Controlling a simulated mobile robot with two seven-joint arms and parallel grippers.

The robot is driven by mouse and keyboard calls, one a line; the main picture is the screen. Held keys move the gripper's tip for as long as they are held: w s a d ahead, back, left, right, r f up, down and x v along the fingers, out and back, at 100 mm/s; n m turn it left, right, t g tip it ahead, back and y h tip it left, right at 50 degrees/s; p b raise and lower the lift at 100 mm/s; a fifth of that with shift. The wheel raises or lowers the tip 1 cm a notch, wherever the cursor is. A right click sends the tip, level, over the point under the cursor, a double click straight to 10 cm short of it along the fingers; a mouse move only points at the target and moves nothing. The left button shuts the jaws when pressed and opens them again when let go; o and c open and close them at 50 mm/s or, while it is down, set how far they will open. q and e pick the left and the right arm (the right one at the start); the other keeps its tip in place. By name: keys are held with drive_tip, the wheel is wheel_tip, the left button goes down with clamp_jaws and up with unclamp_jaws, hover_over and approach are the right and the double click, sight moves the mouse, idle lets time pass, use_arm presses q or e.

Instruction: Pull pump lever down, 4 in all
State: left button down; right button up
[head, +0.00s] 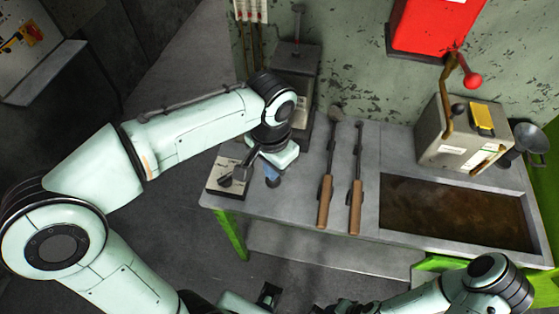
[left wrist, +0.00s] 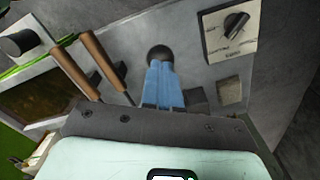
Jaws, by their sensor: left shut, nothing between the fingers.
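A black ball knob (head: 273,182), which looks like the end of the pump lever, is at the front left of the bench. It also shows in the left wrist view (left wrist: 160,54). My left gripper (head: 271,171) points down at it with its blue fingers shut and empty. In the left wrist view the closed fingertips (left wrist: 160,66) overlap the knob's lower edge; whether they touch it I cannot tell. The lever's shaft is hidden by my gripper and wrist. My right arm shows at the bottom right; its fingers are not clear.
A plate with a rotary switch (head: 231,176) lies left of the knob. Two wooden-handled tools (head: 325,200) lie to the right. Beyond them are a dark sunken tray (head: 455,212) and a grey box (head: 455,140) with a red-ball lever (head: 472,80). A grey housing (head: 294,62) stands behind.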

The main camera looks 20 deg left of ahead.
sight(271, 183)
use_arm(q)
drive_tip(key=f+b, duration=0.1)
drive_tip(key=s+f+b, duration=0.1)
drive_tip(key=f, duration=0.1)
drive_tip(key=shift+d+f, duration=0.1)
drive_tip(key=shift+f, duration=0.15)
drive_tip(key=shift+s+f+b, duration=0.2)
drive_tip(key=shift+f+b, duration=0.65)
drive_tip(key=shift+f, duration=0.05)
drive_tip(key=shift+s+f+b, duration=0.15)
drive_tip(key=shift+f+b, duration=0.65)
drive_tip(key=shift+f, duration=0.1)
use_arm(e)
wheel_tip(271, 183, down, 6)
drive_tip(key=s, duration=0.2)
drive_tip(key=shift+s, duration=0.1)
